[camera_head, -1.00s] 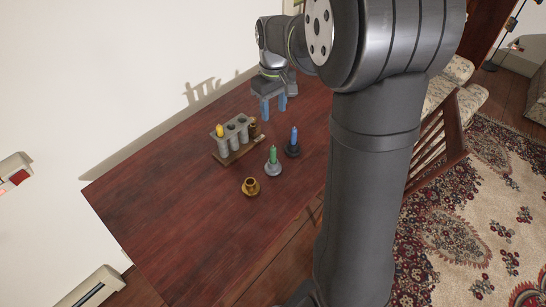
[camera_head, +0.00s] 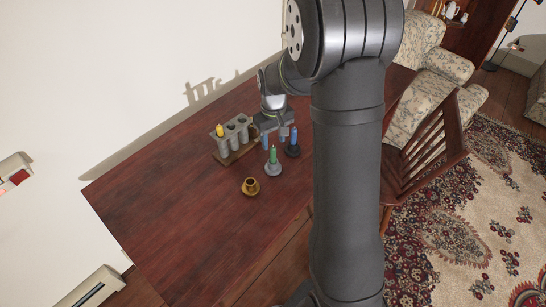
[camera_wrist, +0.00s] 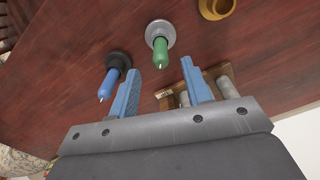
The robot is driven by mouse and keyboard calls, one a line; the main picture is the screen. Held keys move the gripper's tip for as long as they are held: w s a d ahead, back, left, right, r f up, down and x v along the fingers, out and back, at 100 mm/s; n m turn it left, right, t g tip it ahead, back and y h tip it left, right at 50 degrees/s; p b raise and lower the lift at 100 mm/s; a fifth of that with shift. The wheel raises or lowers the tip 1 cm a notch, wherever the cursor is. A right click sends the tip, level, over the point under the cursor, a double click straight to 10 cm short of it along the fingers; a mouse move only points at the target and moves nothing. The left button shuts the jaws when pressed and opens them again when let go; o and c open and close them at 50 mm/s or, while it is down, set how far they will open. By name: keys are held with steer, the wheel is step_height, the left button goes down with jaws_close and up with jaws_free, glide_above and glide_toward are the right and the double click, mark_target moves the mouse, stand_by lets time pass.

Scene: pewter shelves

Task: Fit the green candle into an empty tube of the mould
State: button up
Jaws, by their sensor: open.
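The green candle (camera_head: 273,154) stands upright in a grey holder (camera_head: 274,169) on the table. It also shows in the wrist view (camera_wrist: 160,50), ahead of my fingers and roughly between their lines. The mould (camera_head: 229,144) is a row of grey tubes on a wooden base, with a yellow candle (camera_head: 220,131) in its left end tube. Middle tubes look empty; the right end is partly hidden by my gripper. My gripper (camera_head: 275,138) is open and empty, above the table just behind the green candle. Its blue fingers (camera_wrist: 160,85) are apart and touch nothing visible.
A blue candle (camera_head: 294,136) in a dark holder (camera_head: 292,151) stands close to the right of my gripper. An empty brass holder (camera_head: 250,187) stands in front. The table's front left (camera_head: 180,225) is clear. A wooden chair (camera_head: 430,150) is at the right.

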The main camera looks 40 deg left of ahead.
mark_target(273, 147)
steer(key=f, duration=0.5)
steer(key=shift+a, duration=0.2)
steer(key=shift+c, duration=0.5)
jaws_close()
